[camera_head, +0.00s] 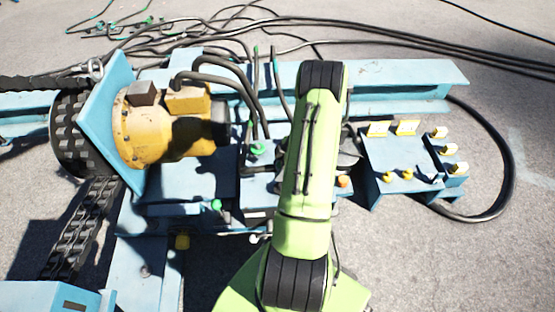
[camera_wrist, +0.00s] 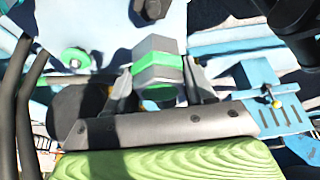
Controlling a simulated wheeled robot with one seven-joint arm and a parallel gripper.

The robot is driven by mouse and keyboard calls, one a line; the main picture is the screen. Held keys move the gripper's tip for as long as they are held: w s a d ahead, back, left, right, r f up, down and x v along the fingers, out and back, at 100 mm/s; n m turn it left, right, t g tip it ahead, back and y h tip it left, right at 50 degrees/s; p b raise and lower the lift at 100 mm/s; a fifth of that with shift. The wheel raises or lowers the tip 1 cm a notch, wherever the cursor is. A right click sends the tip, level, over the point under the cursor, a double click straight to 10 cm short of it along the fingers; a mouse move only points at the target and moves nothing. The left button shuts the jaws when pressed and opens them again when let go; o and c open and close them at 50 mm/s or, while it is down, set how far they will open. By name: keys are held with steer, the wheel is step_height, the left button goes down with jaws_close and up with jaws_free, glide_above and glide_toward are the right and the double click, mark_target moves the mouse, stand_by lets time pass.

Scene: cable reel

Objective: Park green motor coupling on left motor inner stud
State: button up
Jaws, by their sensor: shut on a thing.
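My gripper (camera_wrist: 158,84) is shut on a grey block-like coupling with a bright green band (camera_wrist: 158,64), held between its two grey fingers in the wrist view. In the head view my green arm covers the gripper and the held coupling. A second green-ringed piece (camera_wrist: 75,58) shows at left in the wrist view, apart from the gripper. In the head view, green connectors (camera_head: 257,149) and (camera_head: 216,205) sit on the blue frame. The yellow motor (camera_head: 145,130) is at left against a blue plate. I cannot make out which stud is the left motor inner stud.
Black cables (camera_head: 235,85) arch from the motor down to the frame, close to my arm. A blue panel (camera_head: 400,175) with yellow fittings stands at right. A dark knob (camera_wrist: 150,8) on a pale blue surface lies beyond the held piece. Open grey ground lies at lower right.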

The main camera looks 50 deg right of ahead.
step_height(320, 180, down, 7)
steer(key=b, duration=0.3)
steer(key=shift+f, duration=0.75)
steer(key=shift+f, duration=0.4)
steer(key=o, duration=1.2)
steer(key=shift+o, duration=0.2)
